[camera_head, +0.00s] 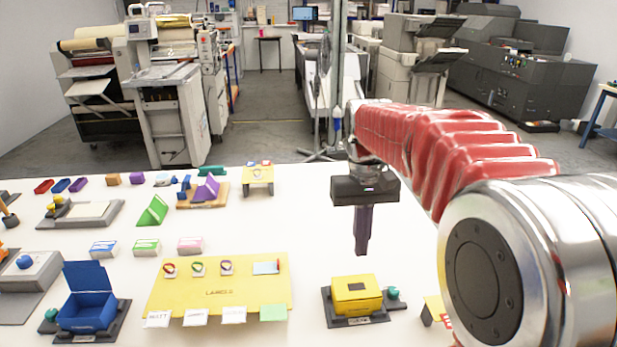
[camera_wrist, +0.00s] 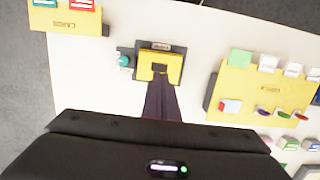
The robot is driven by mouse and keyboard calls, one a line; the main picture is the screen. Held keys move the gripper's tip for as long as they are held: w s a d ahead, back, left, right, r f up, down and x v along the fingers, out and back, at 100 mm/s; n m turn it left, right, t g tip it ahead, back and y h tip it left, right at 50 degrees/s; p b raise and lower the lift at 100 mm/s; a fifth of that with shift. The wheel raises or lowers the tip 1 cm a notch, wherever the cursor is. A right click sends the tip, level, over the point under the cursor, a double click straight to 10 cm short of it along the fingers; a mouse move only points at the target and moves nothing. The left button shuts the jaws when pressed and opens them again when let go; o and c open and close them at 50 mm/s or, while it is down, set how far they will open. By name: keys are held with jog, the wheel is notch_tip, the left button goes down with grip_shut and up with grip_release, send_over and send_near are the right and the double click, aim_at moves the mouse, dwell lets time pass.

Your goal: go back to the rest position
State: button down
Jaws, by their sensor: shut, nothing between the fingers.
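My gripper (camera_head: 361,250) hangs from my red-sleeved arm over the right part of the white table, pointing down. Its dark fingers are shut with nothing between them. In the head view it is above and behind the closed yellow box (camera_head: 356,295), which sits on a dark base with a teal knob at its right. In the wrist view my gripper (camera_wrist: 162,86) shows just below the same yellow box (camera_wrist: 160,66) in the picture, apart in height as far as I can tell.
A yellow board (camera_head: 220,306) with cards lies left of the yellow box. An open blue box (camera_head: 88,312) stands at the front left. Green, purple and other small blocks sit at the back left. A small yellow stand (camera_head: 258,181) is behind.

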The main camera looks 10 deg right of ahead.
jog(key=shift+t, duration=0.7)
jog(key=f, duration=0.1)
jog(key=s+f, duration=0.2)
jog(key=shift+f, duration=0.3)
jog(key=s+a+r+t, duration=0.1)
jog(key=s+t, duration=0.4)
jog(key=s, duration=1.1)
jog(key=shift+s+r+t, duration=0.35)
jog(key=shift+r+t, duration=0.05)
jog(key=shift+r, duration=0.2)
jog(key=c, duration=2.5)
grip_release()
jog(key=shift+a, duration=0.1)
jog(key=shift+c, duration=0.2)
